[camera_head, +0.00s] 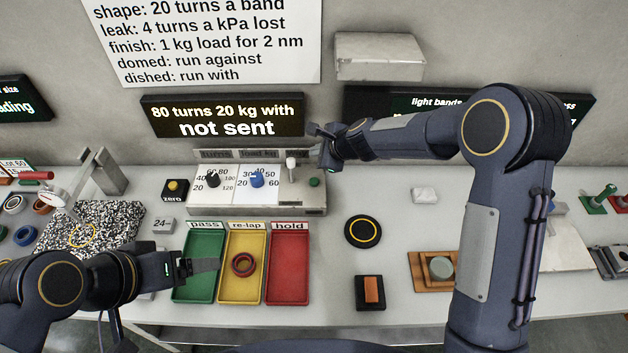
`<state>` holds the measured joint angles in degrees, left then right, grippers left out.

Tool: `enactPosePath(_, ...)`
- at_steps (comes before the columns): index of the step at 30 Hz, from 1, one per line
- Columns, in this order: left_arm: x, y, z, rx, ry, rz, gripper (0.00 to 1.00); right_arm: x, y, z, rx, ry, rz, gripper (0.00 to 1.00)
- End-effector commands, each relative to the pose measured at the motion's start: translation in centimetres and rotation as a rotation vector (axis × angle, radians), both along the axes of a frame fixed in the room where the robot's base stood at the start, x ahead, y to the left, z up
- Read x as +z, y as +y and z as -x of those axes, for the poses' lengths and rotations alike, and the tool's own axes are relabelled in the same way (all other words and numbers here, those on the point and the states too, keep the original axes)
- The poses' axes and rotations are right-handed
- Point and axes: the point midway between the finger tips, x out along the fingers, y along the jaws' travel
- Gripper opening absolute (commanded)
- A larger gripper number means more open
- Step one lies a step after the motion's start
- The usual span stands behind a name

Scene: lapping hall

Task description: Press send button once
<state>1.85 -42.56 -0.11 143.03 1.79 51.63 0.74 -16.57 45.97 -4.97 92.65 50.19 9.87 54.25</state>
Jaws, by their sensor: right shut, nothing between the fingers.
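The control box (318,202) stands at the back of the bench, with a black knob (213,180), a blue knob (257,179) and a white-topped lever (291,165). A small green button (314,182) sits at its right end; its label is not readable, so I cannot tell for sure that it is the send button. My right gripper (318,146) is shut and empty, above and behind the green button, apart from it in the picture. My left gripper (212,265) is over the green pass tray; its finger opening is unclear. The display (222,116) reads "80 turns 20 kg with not sent".
Pass (187,296), re-lap (229,298) and hold (288,298) trays lie in front of the box; a red ring (243,265) is in the re-lap tray. A yellow zero button (175,189) stands left. A black disc (362,231) lies right, with bare bench around it.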

Motion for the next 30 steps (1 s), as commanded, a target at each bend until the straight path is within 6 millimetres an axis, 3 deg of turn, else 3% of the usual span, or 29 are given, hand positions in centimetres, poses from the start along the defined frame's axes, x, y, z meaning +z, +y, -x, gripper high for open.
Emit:
enactPosePath(18,-7.4,0.0,0.0,0.000,0.000,0.000,0.79,-7.8,0.0,0.0,0.001,0.000,0.001,0.00)
enactPosePath(30,-8.1,0.0,0.0,0.000,0.000,0.000,0.79,-8.6,0.0,0.0,0.001,0.000,0.001,0.00)
